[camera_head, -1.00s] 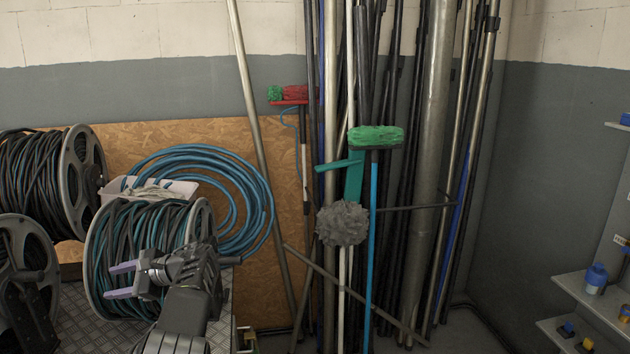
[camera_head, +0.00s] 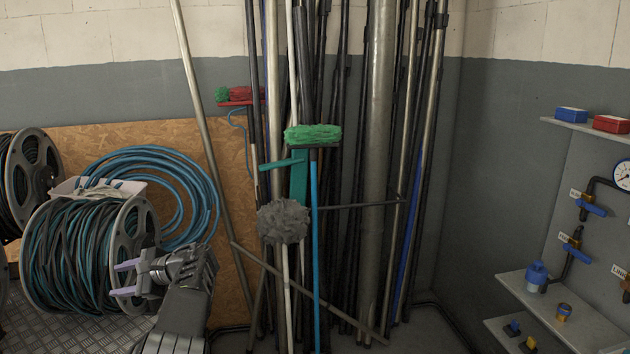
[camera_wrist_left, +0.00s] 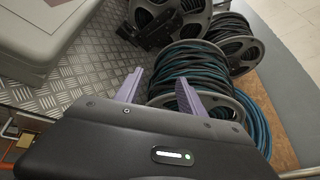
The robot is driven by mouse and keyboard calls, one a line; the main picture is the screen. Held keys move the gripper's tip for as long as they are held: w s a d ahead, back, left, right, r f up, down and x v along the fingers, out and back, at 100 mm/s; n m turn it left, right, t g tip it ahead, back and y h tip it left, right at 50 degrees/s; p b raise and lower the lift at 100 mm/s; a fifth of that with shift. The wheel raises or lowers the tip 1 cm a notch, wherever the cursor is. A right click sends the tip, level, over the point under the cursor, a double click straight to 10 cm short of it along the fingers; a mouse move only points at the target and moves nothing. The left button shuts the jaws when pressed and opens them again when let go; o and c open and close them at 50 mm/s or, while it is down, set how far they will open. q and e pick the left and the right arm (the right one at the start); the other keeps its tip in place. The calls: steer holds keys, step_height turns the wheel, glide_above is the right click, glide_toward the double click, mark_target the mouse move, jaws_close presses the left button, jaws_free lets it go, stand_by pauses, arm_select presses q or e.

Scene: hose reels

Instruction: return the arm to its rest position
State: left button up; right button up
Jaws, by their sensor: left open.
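My left gripper (camera_head: 122,279) is open and empty, with its two purple fingers apart, in front of the big hose reel (camera_head: 78,255) in the head view. Its fingers also show in the left wrist view (camera_wrist_left: 160,88), pointing toward the reel of dark and teal hose (camera_wrist_left: 190,72). I cannot tell from the head view how far they are from the reel. My left forearm comes up from the bottom of the head view. My right gripper is in neither view.
A coiled blue hose (camera_head: 190,185) leans on a wooden board behind the reel. Poles and brushes (camera_head: 314,134) stand against the wall. Shelves with valves and a blue bottle (camera_head: 537,272) are at right. A grey case (camera_wrist_left: 35,40) lies on the metal plate (camera_wrist_left: 85,75).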

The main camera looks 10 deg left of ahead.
arm_select(q)
steer(key=w+d+f+n+t+h, duration=0.1)
steer(key=d+f+h, duration=0.2)
steer(key=f, duration=0.6)
steer(key=w+d+f+t+h, duration=0.1)
steer(key=d+f+h, duration=0.15)
steer(key=f, duration=0.65)
steer(key=s+d+f+n+h, duration=0.2)
steer(key=s+d+f+h, duration=0.15)
steer(key=d+f, duration=0.5)
steer(key=s+d+f+n+h, duration=0.2)
steer(key=s+d+f, duration=0.4)
steer(key=f, duration=0.4)
steer(key=s+d+f+n+h, duration=0.2)
steer(key=s+d+f, duration=0.1)
steer(key=s+d, duration=0.35)
steer(key=s+d+f+n+h, duration=0.25)
steer(key=s+d, duration=0.25)
steer(key=d, duration=0.3)
steer(key=s+d+r+n+g+h, duration=0.1)
steer(key=s+d, duration=0.5)
steer(key=s, duration=0.4)
steer(key=s+d+n+g+h, duration=0.1)
steer(key=s+d+n, duration=0.1)
steer(key=s+d, duration=0.5)
steer(key=s, duration=0.3)
steer(key=shift+s+r+h, duration=0.2)
steer(key=shift+r+h, duration=0.15)
steer(key=shift+r, duration=0.05)
steer(key=shift+c, duration=0.2)
